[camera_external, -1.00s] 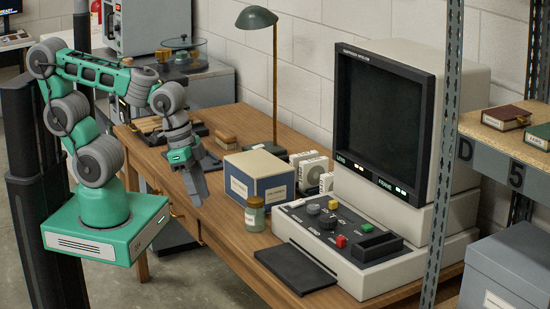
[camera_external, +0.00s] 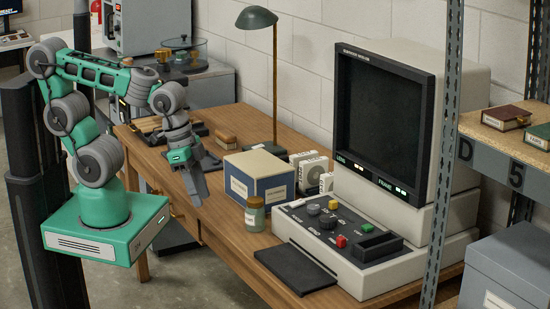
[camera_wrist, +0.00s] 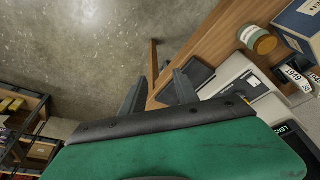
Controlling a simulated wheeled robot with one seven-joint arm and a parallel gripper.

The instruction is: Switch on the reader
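The reader (camera_external: 455,110) is a large off-white machine at the right of the wooden desk, with a dark, blank screen (camera_external: 382,112). Its sloped front base carries a dark control panel (camera_external: 325,226) with grey knobs and yellow, green and red buttons (camera_external: 341,241). Part of the reader shows at the right of the wrist view (camera_wrist: 235,82). My gripper (camera_external: 197,196) hangs pointing down at the desk's front edge, left of the jar and box, well apart from the reader. In the wrist view its two dark fingers (camera_wrist: 160,92) are spread with nothing between them.
A blue and white box (camera_external: 259,178), a lidded glass jar (camera_external: 254,214) and white labelled boxes (camera_external: 310,172) stand between my gripper and the reader. A dark flat pad (camera_external: 295,270) lies before the reader. A lamp (camera_external: 274,80) stands behind; a metal shelf post (camera_external: 442,160) rises at right.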

